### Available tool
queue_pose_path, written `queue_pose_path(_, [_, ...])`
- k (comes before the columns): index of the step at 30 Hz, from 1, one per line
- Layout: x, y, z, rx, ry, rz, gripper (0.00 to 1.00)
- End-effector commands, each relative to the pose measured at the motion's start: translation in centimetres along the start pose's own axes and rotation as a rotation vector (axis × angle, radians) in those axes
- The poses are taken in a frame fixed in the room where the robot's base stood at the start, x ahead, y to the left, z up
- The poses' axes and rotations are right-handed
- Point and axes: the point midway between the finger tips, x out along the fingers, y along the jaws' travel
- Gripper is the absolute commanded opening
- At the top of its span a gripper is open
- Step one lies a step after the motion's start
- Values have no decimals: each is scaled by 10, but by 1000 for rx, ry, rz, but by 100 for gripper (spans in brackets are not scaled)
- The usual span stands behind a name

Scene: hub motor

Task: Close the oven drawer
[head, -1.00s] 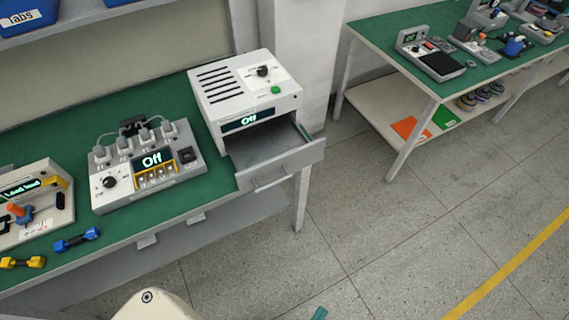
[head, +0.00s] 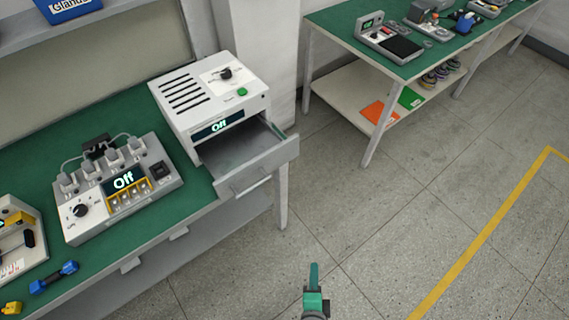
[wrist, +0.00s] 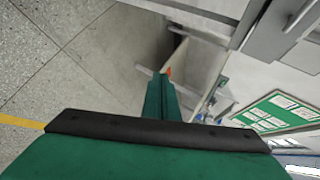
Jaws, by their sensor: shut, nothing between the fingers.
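The oven (head: 208,100) is a white box with a dial, a green button and a display reading "Off", at the right end of the green-topped bench. Its drawer (head: 258,171) is pulled out toward the floor side and looks empty, with a bar handle (head: 250,185) on its front. My gripper (head: 314,268) is shut and empty, over the floor in front of the bench, to the right of and nearer than the drawer, apart from it. In the wrist view my gripper (wrist: 162,85) points ahead, with pale furniture surfaces beyond.
Left of the oven stand a charger-like device (head: 120,190) with an "Off" display and a blue dumbbell-shaped piece (head: 54,277). A second green-topped bench (head: 345,30) stands at the back right. The floor (head: 420,200) between is clear, with a yellow line.

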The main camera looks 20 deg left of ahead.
Motion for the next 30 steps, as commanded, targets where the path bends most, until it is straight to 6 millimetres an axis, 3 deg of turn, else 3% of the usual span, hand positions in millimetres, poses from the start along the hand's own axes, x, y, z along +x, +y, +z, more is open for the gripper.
queue_pose_path(1, [18, -6, -3, 115, -34, -7, 0])
queue_pose_path(6, [65, -33, -1, 539, -203, -7, 0])
queue_pose_path(12, [100, -98, 1, 974, -477, 7, 0])
queue_pose_path(18, [104, -171, -3, 1267, -771, 58, 0])
queue_pose_path(21, [99, -197, -7, 1347, -880, 87, 0])
queue_pose_path(25, [93, -215, -10, 1399, -965, 115, 0])
queue_pose_path(30, [96, -224, -5, 1415, -994, 128, 0])
